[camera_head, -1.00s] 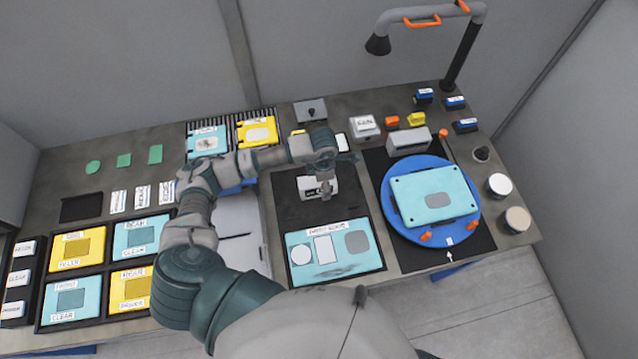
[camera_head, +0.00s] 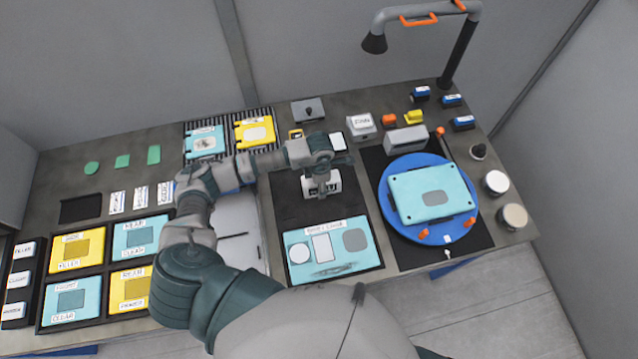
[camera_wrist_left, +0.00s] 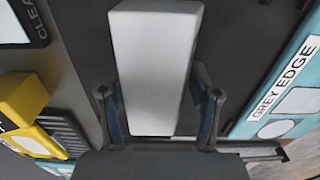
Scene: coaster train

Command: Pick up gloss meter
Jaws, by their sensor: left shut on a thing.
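The gloss meter (camera_head: 322,187) is a pale grey-white block with a dark-lettered face, over the dark mat near the middle of the bench. My left gripper (camera_head: 321,176) reaches down onto it from above and hides part of its top. In the left wrist view the block (camera_wrist_left: 153,65) sits between the two fingers (camera_wrist_left: 158,115), which are shut on its sides. I cannot tell whether its base touches the mat. My right gripper is not in view.
A teal panel (camera_head: 330,268) labelled grey edge lies just in front of the block. A blue turntable (camera_head: 400,222) with a teal plate stands to the right. Yellow and teal tiles (camera_head: 133,287) fill trays at left. A lamp (camera_head: 373,43) overhangs the back right.

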